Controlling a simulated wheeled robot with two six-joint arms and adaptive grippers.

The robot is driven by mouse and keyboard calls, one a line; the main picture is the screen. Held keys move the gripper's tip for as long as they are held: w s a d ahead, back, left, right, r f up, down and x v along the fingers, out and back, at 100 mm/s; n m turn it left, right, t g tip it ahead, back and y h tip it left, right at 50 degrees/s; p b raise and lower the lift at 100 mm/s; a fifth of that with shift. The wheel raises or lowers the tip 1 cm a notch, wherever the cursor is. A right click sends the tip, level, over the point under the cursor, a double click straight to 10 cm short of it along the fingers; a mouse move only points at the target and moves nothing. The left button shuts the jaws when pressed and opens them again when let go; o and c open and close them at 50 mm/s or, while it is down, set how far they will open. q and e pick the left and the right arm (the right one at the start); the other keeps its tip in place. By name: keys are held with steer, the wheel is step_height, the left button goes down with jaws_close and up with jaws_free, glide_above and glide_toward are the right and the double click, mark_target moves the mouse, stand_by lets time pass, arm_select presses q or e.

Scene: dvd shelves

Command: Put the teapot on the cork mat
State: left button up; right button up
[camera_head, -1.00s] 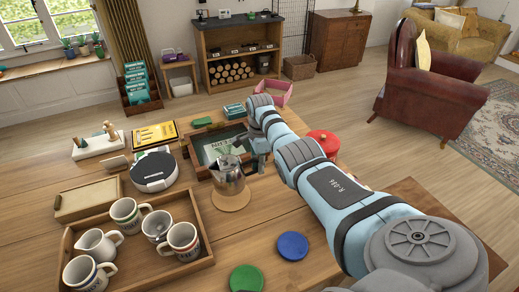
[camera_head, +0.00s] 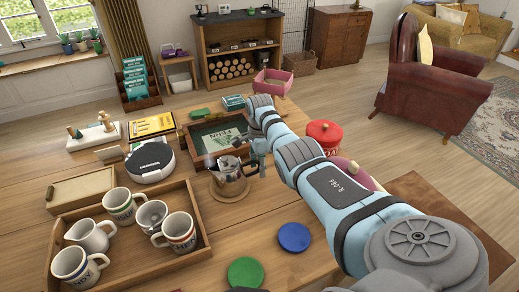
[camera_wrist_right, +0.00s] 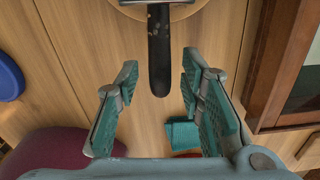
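The teapot (camera_head: 229,180) is a small silver metal pot with a dark handle. It stands upright on the round cork mat (camera_head: 219,197) in the middle of the table, and appears to rest on it. My right gripper (camera_head: 254,157) is just behind and right of the pot in the head view. In the right wrist view my right gripper (camera_wrist_right: 160,78) is open, with the end of the teapot's black handle (camera_wrist_right: 159,45) between its fingertips and gaps on both sides. The pot's body is mostly cut off at the top there, with the cork mat (camera_wrist_right: 180,12) under it. My left gripper is not in view.
A wooden tray (camera_head: 205,258) with several mugs stands at left. A box with a fern picture (camera_head: 187,134) lies behind the pot. A red tin (camera_head: 325,134) stands beyond my right arm. Green (camera_head: 245,272) and blue (camera_head: 294,237) discs lie in front. Table between pot and discs is clear.

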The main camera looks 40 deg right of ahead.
step_height(320, 180, up, 12)
steer(key=shift+f, duration=0.1)
stand_by(0.4)
